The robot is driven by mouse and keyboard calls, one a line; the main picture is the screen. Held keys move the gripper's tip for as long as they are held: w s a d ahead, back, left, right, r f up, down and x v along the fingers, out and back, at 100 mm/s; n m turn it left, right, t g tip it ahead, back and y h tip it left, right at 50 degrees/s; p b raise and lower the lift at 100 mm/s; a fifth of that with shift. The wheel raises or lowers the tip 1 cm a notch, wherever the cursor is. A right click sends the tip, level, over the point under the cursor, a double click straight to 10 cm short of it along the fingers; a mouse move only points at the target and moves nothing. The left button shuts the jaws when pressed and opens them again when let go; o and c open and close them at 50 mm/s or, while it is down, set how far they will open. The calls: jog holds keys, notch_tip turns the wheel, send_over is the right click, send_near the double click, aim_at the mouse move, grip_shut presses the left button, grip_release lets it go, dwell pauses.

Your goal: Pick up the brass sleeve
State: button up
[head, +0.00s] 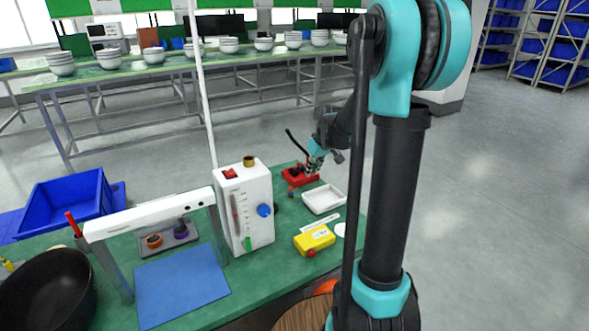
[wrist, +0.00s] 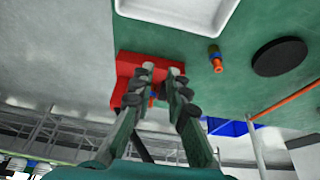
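A short brass-coloured cylinder (head: 249,161), which looks like the brass sleeve, sits on top of the white upright unit (head: 245,205). A small orange-brass piece (wrist: 215,58) stands on the green table in the wrist view, beside the red block (wrist: 130,66); a small reddish piece (head: 291,192) shows there in the head view. I cannot tell for certain which is the sleeve. My gripper (head: 313,168) is over the red block at the table's far edge. In the wrist view its fingers (wrist: 162,71) are apart, with no held object visible between them.
A white tray (head: 323,199) lies beside the red block. A yellow box (head: 314,240), blue mat (head: 182,285), white arch (head: 150,214) and grey tray (head: 172,240) with small parts share the table. A black disc (wrist: 279,57) shows in the wrist view.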

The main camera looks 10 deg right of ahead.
aim_at(299, 167)
jog(key=w+a, duration=0.1)
jog(key=w, duration=0.1)
jog(key=w+a, duration=0.1)
jog(key=w, duration=0.2)
jog(key=w+a, duration=0.1)
jog(key=w, duration=0.2)
jog(key=shift+w+a+f, duration=0.15)
jog(key=shift+w+a, duration=0.05)
jog(key=shift+w, duration=0.05)
jog(key=shift+f, duration=0.45)
grip_shut()
